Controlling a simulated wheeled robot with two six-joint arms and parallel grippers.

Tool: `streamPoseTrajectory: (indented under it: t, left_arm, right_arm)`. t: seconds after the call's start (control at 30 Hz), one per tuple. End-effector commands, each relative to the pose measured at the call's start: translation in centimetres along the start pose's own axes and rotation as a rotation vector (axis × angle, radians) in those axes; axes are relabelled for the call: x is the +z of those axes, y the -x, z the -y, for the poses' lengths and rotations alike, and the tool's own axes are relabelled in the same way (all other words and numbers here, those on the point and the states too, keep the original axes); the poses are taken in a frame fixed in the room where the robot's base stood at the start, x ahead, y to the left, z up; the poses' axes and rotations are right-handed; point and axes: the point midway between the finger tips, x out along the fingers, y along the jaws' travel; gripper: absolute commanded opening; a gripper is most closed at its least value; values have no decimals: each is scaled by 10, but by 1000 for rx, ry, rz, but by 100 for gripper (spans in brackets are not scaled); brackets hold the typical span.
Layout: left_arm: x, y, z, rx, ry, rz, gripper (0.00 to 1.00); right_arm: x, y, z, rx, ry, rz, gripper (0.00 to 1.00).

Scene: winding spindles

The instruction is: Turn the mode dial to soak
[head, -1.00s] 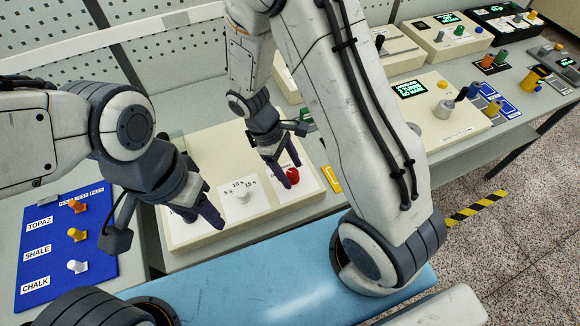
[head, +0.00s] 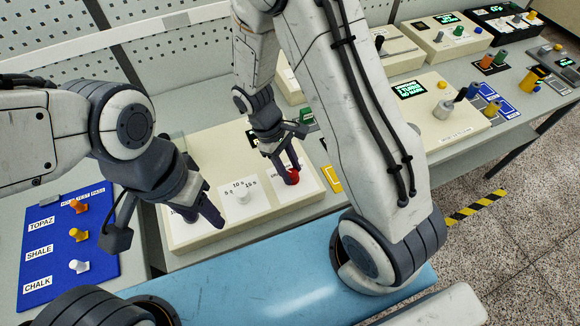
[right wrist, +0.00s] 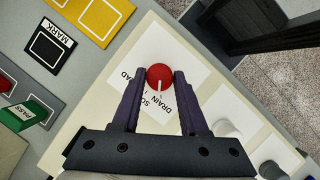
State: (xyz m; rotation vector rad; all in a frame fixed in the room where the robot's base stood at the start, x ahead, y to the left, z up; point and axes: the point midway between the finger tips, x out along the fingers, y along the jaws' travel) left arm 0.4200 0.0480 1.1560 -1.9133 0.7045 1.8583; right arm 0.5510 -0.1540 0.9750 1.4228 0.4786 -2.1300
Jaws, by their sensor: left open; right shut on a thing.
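The red dial (head: 293,178) is on a white card at the right of the cream panel (head: 215,237). In the right wrist view the red dial (right wrist: 159,76) sits between my right gripper's fingertips, with a white pointer line and partly covered labels DRAIN and SO… beside it. My right gripper (head: 290,172) is shut on the red dial from above. I cannot tell exactly which label the line meets. My left gripper (head: 208,212) is open over the panel's left card, largely hiding what is there.
A white dial (head: 242,197) with time marks stands mid-panel, between my grippers. A blue board (head: 50,262) with several pegs lies at the left. Another cream unit (head: 440,130) with a screen stands to the right. A green PASS block (right wrist: 29,112) shows in the right wrist view.

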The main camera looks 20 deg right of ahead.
Motion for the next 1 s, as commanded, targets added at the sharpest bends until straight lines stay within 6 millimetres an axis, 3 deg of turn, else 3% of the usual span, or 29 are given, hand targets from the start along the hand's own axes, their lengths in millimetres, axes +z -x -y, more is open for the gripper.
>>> streamPoseTrajectory:
  t: [0.6, 1.0]
  left_arm:
    - [-1, 15, -1, 0, 1, 0, 50]
    - [-1, 17, -1, 0, 1, 0, 50]
  right_arm:
    - [1, 1, -3, -185, -447, -1, 0]
    - [1, 0, -3, -233, -562, 0, 0]
